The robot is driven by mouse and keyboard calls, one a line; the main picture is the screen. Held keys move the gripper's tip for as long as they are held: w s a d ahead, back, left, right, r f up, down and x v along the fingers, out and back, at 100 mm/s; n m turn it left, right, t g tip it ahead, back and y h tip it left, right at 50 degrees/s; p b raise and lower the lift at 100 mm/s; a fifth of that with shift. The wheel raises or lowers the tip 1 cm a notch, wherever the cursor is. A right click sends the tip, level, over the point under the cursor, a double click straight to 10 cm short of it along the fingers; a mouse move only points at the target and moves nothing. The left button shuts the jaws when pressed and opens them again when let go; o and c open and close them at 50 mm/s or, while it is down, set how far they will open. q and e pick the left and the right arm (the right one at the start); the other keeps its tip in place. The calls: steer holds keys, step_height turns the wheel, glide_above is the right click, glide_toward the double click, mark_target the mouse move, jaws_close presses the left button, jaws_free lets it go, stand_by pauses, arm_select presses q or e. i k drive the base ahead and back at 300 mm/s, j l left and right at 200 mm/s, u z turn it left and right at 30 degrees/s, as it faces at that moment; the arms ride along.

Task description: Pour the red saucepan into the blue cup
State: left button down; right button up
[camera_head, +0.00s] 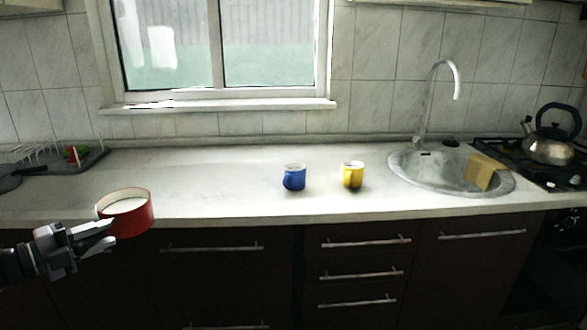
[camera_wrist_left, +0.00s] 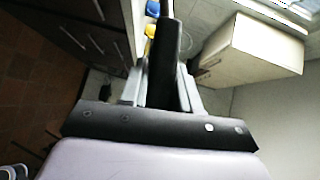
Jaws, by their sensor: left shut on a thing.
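The red saucepan (camera_head: 143,218) is at the left front edge of the counter, upright, with pale contents showing inside. My left gripper (camera_head: 98,236) is shut on its handle at the lower left. In the left wrist view the dark handle (camera_wrist_left: 165,60) runs between the fingers, and the pan's bowl cannot be made out. The blue cup (camera_head: 294,178) stands upright on the counter, well to the right of the pan. A bit of blue, likely this cup, shows at the top of the left wrist view (camera_wrist_left: 152,8). My right gripper is not in view.
A yellow mug (camera_head: 352,175) stands just right of the blue cup. Further right are a sink (camera_head: 408,172) with a tan block (camera_head: 483,172) and a stove with a kettle (camera_head: 553,148). A dish rack (camera_head: 35,155) is at the left. The counter (camera_head: 215,185) between pan and cup is clear.

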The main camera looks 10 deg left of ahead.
mark_target(295, 179)
steer(key=i+l, duration=1.15)
steer(key=i, duration=0.1)
